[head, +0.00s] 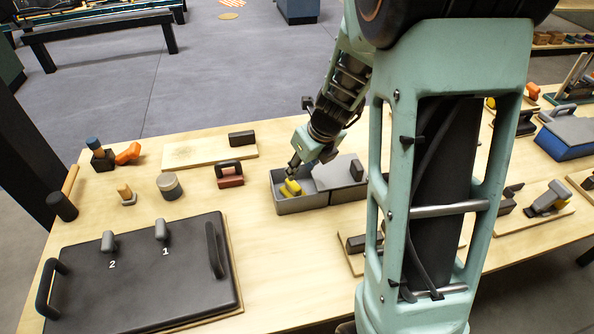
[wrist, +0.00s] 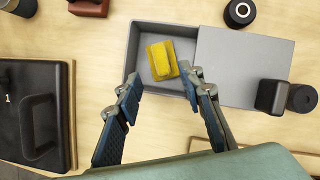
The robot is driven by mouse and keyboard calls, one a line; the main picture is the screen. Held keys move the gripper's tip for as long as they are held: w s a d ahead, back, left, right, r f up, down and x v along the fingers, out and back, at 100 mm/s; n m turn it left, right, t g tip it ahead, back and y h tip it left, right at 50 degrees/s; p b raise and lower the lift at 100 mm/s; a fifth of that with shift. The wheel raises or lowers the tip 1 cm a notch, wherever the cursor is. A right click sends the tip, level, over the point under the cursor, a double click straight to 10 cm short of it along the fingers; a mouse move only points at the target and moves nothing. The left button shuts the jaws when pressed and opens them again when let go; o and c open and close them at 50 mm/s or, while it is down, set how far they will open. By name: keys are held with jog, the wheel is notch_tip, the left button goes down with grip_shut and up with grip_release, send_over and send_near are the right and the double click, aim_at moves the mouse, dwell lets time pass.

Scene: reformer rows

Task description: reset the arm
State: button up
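My gripper (wrist: 165,112) is open in the wrist view, its two dark-padded fingers spread apart with nothing between them. In the head view my gripper (head: 291,172) hangs over the left, open part of a grey box (head: 300,205). A yellow block (wrist: 161,60) lies in the open part of that box, just beyond the fingertips in the wrist view. The yellow block also shows in the head view (head: 290,188), partly hidden by the gripper. A grey lid (wrist: 238,62) with a dark handle covers the right part of the box.
A black board (head: 140,280) with handles and numbered knobs lies front left. A red block with a black handle (head: 229,176), a round grey tin (head: 170,186) and a mallet (head: 63,203) stand nearby. My arm hides part of the table's middle; more tools stand at right.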

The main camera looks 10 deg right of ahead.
jog(key=shift+v, duration=0.95)
